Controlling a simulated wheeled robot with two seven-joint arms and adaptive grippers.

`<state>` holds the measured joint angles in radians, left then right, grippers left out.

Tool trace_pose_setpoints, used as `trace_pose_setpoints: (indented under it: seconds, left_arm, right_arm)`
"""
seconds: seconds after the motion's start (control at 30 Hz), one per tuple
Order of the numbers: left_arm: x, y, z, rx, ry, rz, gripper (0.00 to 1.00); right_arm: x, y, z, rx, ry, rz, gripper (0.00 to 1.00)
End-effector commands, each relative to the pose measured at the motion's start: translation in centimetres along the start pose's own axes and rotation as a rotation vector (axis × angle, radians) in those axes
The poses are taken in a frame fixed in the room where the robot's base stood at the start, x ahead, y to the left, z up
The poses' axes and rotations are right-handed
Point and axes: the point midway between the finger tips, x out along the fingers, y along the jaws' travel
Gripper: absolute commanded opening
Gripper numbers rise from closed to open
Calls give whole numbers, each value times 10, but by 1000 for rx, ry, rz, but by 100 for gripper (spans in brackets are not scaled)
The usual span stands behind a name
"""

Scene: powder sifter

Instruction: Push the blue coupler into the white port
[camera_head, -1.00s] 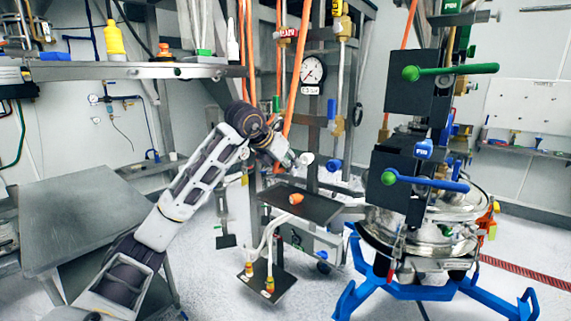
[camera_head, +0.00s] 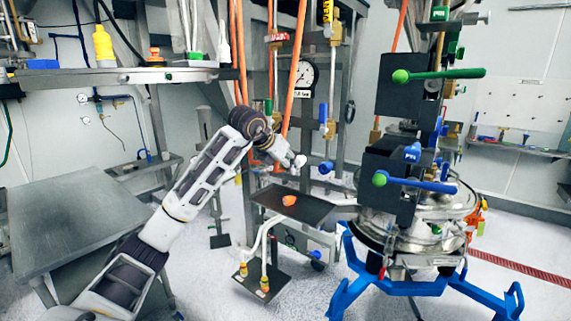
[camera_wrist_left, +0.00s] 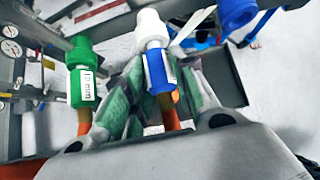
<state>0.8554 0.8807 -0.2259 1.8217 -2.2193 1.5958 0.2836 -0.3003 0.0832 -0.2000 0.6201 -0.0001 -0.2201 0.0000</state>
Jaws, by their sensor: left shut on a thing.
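The blue coupler (camera_wrist_left: 160,72) has a printed label and an orange hose at its lower end. It stands between the green-padded fingers of my left gripper (camera_wrist_left: 158,95), which is shut on it. The white port (camera_wrist_left: 149,28) is at the coupler's upper end, in line with it; I cannot tell how deeply the two fit. In the head view my left gripper (camera_head: 292,159) is in front of the frame, close to a small white part, and its fingers hide the coupler there. My right gripper is out of view.
A green coupler (camera_wrist_left: 83,72) is beside the held one, and another blue fitting (camera_wrist_left: 236,12) is on its other side. A dark plate (camera_head: 310,208) with an orange piece (camera_head: 289,200) is below the gripper. A steel sifter (camera_head: 440,222) is at the right.

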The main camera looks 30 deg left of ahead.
Motion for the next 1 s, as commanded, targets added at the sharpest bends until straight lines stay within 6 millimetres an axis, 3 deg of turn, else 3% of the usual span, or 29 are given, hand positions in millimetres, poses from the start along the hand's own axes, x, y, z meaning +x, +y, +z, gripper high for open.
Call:
trace_pose_setpoints:
  seconds: [1.0]
  left_arm:
    - [4, 0, 4, 0, 0, 0, 0]
  right_arm:
    - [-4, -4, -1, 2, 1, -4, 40]
